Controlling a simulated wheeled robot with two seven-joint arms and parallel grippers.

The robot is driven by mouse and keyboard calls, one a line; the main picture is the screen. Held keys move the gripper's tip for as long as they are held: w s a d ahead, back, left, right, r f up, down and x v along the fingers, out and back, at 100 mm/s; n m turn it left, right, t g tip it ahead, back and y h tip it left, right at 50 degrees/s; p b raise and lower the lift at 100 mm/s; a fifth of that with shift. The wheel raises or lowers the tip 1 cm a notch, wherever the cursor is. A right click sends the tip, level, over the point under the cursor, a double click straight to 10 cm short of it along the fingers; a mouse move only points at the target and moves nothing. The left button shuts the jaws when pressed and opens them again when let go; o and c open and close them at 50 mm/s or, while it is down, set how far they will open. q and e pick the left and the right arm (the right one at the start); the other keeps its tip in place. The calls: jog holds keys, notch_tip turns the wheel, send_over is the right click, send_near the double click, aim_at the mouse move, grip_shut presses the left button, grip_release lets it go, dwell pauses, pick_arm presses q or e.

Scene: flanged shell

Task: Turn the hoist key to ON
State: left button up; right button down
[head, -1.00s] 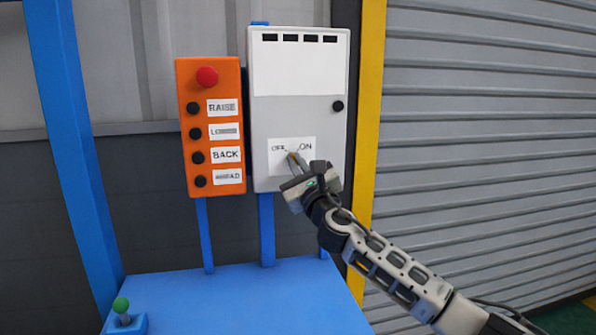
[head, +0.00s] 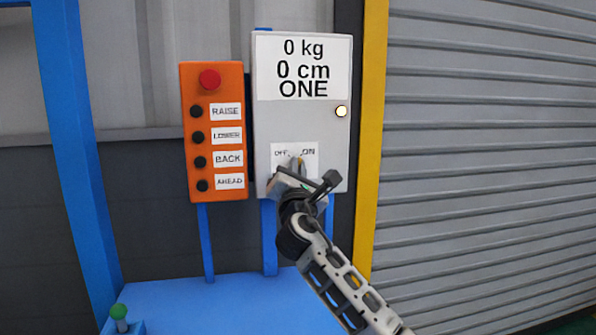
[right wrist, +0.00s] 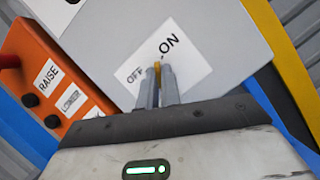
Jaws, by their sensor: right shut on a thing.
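The hoist key (right wrist: 157,68) is a small yellow piece on the white OFF/ON label of the grey control box (head: 262,130). My right gripper (head: 296,162) is shut on the key, and its two fingers also show in the right wrist view (right wrist: 157,88). In that view the key's visible tip points toward the ON side. The fingers hide most of the key. The box's display (head: 303,68) reads 0 kg, 0 cm, ONE, and a round lamp (head: 341,111) on the box is lit. My left gripper is out of view.
An orange panel (head: 190,85) with a red knob (head: 209,79) and buttons marked RAISE, LOWER, BACK and AHEAD stands close left of the box. A blue table (head: 215,305) lies below, with a green-topped lever (head: 119,312) at its left. A blue post (head: 75,150) stands left.

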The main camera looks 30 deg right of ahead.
jog(key=m, duration=0.2)
jog(key=m+g+h, duration=0.1)
jog(key=shift+r, duration=0.25)
jog(key=shift+m, duration=0.5)
jog(key=c, duration=1.6)
grip_release()
jog(key=shift+f, duration=0.1)
